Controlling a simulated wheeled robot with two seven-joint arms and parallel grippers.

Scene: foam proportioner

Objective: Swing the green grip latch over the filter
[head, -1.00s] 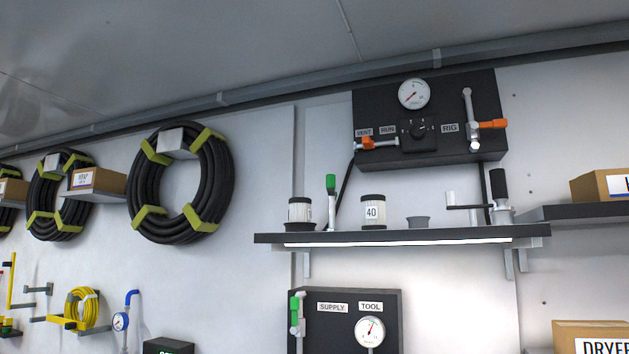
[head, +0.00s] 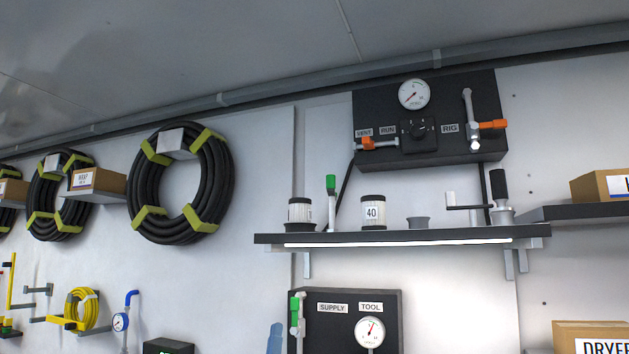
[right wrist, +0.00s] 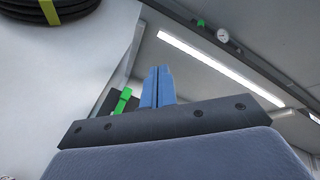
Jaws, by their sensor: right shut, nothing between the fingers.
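The green grip latch (head: 331,186) stands upright on the wall shelf, its green grip at the top of a grey lever. It is just right of a white filter with dark ends (head: 300,212), apart from it at the top. My right gripper (head: 275,336) shows as a blue fingertip at the bottom edge of the head view, well below the shelf and left of the supply panel. In the right wrist view its blue fingers (right wrist: 158,86) are together and empty. A green handle (right wrist: 122,100) is just left of them in that view. My left gripper is not in view.
The supply panel (head: 345,300) with a green handle is below. A dark gauge panel (head: 430,118) is above. Hose coils (head: 150,205) hang left.

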